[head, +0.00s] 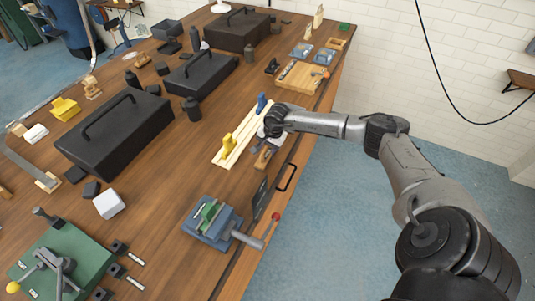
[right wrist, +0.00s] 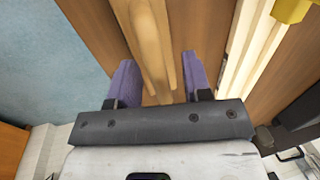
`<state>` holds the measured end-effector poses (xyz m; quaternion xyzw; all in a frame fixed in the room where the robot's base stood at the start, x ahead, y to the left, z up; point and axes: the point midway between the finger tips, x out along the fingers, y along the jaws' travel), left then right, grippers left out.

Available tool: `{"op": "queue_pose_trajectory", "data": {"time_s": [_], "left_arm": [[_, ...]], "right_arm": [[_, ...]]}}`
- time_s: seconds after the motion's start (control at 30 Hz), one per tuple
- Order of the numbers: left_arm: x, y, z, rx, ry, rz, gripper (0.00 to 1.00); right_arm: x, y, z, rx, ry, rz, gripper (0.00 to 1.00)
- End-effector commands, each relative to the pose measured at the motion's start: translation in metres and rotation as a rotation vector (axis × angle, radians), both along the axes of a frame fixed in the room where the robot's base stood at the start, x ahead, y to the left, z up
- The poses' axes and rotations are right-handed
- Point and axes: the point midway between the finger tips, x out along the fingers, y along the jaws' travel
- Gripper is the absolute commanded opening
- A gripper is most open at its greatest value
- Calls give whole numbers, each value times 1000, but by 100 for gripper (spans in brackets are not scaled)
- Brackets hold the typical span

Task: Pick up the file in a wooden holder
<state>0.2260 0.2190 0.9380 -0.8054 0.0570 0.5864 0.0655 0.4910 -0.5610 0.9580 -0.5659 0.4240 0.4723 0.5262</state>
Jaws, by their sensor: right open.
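A narrow wooden piece, which looks like the file's wooden holder (head: 263,158), lies near the right edge of the workbench, partly hidden by my right gripper. In the right wrist view the long wooden holder (right wrist: 152,45) runs between the two purple fingers. I cannot make out the file's metal clearly. My right gripper (head: 264,143) is open and points down over the holder. In the wrist view its fingers (right wrist: 160,80) stand on either side of the wood, with a gap visible on both sides. My left gripper is not in view.
Pale wooden strips (head: 229,154) with yellow and blue pieces lie just left of the gripper. A blue vise (head: 208,222) stands nearer me. Black toolboxes (head: 115,131) fill the left side. The bench's right edge and a black handle (head: 287,178) are close.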

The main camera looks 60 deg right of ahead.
Motion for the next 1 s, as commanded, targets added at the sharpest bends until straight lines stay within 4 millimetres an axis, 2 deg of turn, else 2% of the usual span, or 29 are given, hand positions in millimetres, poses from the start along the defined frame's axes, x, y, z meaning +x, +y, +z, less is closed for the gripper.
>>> {"op": "queue_pose_trajectory", "data": {"time_s": [0.03,0.5,0.87,1.0], "left_arm": [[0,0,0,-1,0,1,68],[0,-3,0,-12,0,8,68],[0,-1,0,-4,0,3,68],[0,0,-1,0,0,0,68]], "right_arm": [[0,0,0,0,0,0,43],[0,0,0,0,0,0,0],[0,0,2,0,-1,0,0],[0,-1,9,-1,-2,0,0]]}}
